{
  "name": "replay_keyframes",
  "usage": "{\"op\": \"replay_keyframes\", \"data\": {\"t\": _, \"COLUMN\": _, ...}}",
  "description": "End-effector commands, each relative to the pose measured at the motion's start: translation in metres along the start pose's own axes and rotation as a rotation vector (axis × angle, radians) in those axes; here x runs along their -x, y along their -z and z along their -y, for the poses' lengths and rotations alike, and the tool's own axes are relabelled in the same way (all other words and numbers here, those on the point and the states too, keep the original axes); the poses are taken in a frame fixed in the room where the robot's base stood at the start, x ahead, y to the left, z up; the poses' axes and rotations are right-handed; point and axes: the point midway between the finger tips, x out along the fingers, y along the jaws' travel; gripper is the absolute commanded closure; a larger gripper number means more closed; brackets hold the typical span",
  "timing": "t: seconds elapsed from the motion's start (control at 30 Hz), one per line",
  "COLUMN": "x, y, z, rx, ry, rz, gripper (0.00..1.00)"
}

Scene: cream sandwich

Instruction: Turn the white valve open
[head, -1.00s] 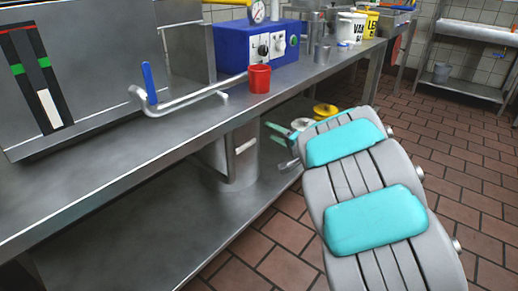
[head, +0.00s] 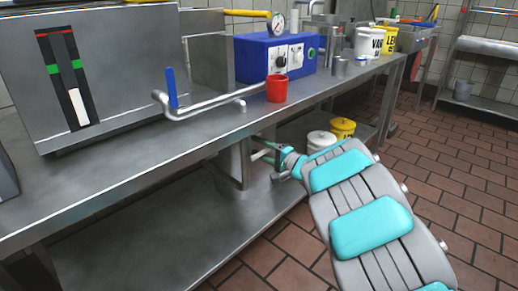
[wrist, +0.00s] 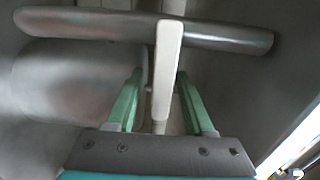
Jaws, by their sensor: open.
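The white valve handle (wrist: 168,65) is a flat upright bar in the wrist view, in front of a grey horizontal metal pipe (wrist: 230,36). My gripper (wrist: 159,80) is open, with one green finger on each side of the lower part of the handle. The handle looks nearer the right finger; I cannot tell whether either finger touches it. In the head view, my gripper (head: 262,148) is under the counter, near the grey pipework; the white handle cannot be made out there.
The steel counter (head: 120,158) runs above my gripper, with a lower shelf (head: 170,235) beneath. A red cup (head: 277,89), a blue control box (head: 262,60) and a blue-handled pipe (head: 205,108) are on top. White (head: 320,142) and yellow (head: 343,127) buckets stand behind my arm. Open tiled floor lies right.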

Motion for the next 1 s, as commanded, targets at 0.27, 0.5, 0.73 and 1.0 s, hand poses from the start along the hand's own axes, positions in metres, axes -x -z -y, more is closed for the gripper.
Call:
{"op": "replay_keyframes", "data": {"t": 0.27, "x": -0.0026, "y": 0.0002, "z": 0.0005, "rx": 0.000, "ry": 0.001, "rz": -0.001, "gripper": 0.47}}
{"op": "replay_keyframes", "data": {"t": 0.5, "x": -0.0024, "y": 0.0002, "z": 0.0005, "rx": 0.000, "ry": 0.001, "rz": -0.001, "gripper": 0.71}}
{"op": "replay_keyframes", "data": {"t": 0.73, "x": -0.0023, "y": 0.0001, "z": 0.0005, "rx": 0.000, "ry": 0.001, "rz": -0.001, "gripper": 0.97}}
{"op": "replay_keyframes", "data": {"t": 1.0, "x": -0.0022, "y": 0.0001, "z": 0.0002, "rx": 0.000, "ry": 0.000, "rz": -0.001, "gripper": 1.00}}
